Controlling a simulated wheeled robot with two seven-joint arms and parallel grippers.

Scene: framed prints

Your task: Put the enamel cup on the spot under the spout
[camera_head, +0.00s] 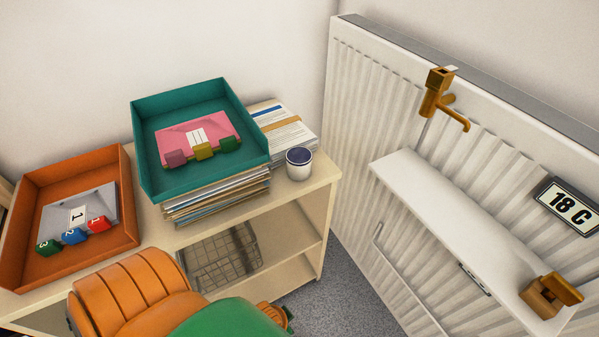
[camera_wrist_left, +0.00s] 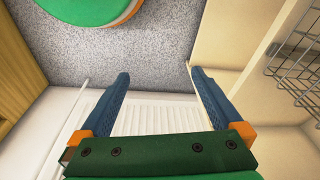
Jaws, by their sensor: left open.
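The enamel cup (camera_head: 299,164) is white with a dark blue top. It stands upright on the right end of the cream shelf unit, next to a paper stack. The brass spout (camera_head: 455,115) sticks out from the radiator at the upper right. Below it is a white ledge (camera_head: 425,190); I see no marked spot on it. My left gripper (camera_wrist_left: 158,72) shows in the left wrist view, its two blue fingers wide apart with nothing between them. It is away from the cup, which does not show in that view. My right gripper is not in view.
A teal tray (camera_head: 165,187) on stacked papers stands left of the cup. An orange tray (camera_head: 128,180) lies further left. A wire basket (camera_head: 220,262) is on the lower shelf. A brass object (camera_head: 548,297) sits at the ledge's near end; the ledge's middle is clear.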

